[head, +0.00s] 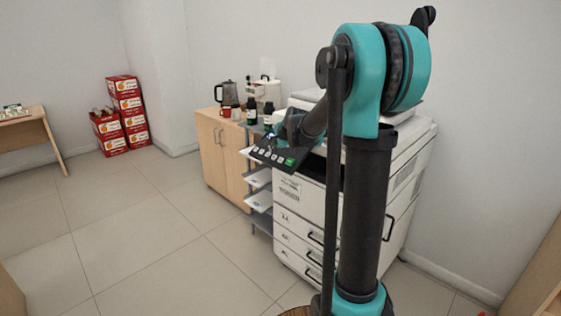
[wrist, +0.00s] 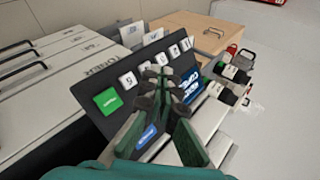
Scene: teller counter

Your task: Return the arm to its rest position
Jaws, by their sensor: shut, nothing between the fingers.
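My gripper (head: 277,133) is at the control panel (head: 264,150) on the front of a white copier (head: 303,206). The wrist view shows my gripper (wrist: 160,78) with its dark green fingers together and nothing between them. The fingertips lie in front of the panel (wrist: 130,66) and its row of numbered white keys. A green key (wrist: 108,100) sits at the left end of the panel in that view. Whether the fingertips touch the panel cannot be told. My teal and black arm stands folded in front of the copier and hides part of it.
Left of the copier are paper trays (head: 258,178) and a wooden cabinet (head: 215,150) carrying a kettle (head: 226,94), a red mug (head: 225,112) and dark bottles (head: 251,110). Red cartons (head: 132,121) stand by the far wall. A wooden table (head: 30,134) is far left. The middle floor is clear.

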